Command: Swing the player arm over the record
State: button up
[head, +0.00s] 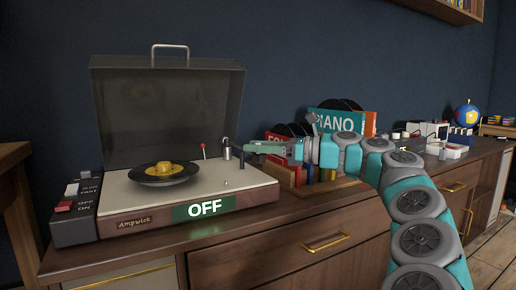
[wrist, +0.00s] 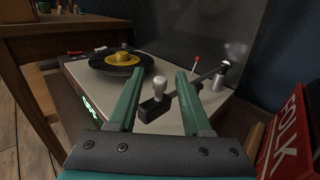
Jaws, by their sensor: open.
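The record player (head: 118,195) stands on the cabinet with its lid open. A black record (head: 150,181) with a yellow centre lies on it; it also shows in the wrist view (wrist: 101,65). The player arm (wrist: 201,80) runs from a silver pivot (wrist: 218,82) to a dark head with a pale knob (wrist: 159,86), to the side of the record. My gripper (head: 247,147) is open at the player's right side. In the wrist view its two teal fingers (wrist: 158,88) lie either side of the knob, with gaps showing. I cannot tell their height relative to it.
A red-tipped lever (head: 203,150) stands near the arm's pivot. The grey lid (head: 165,110) rises behind the record. A green OFF sign (head: 204,208) shows on the player's front. A switch box (head: 75,212) is at the left. Record sleeves (head: 335,122) stand right of the player, behind my arm.

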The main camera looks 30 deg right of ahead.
grip_shut()
dwell(1.4)
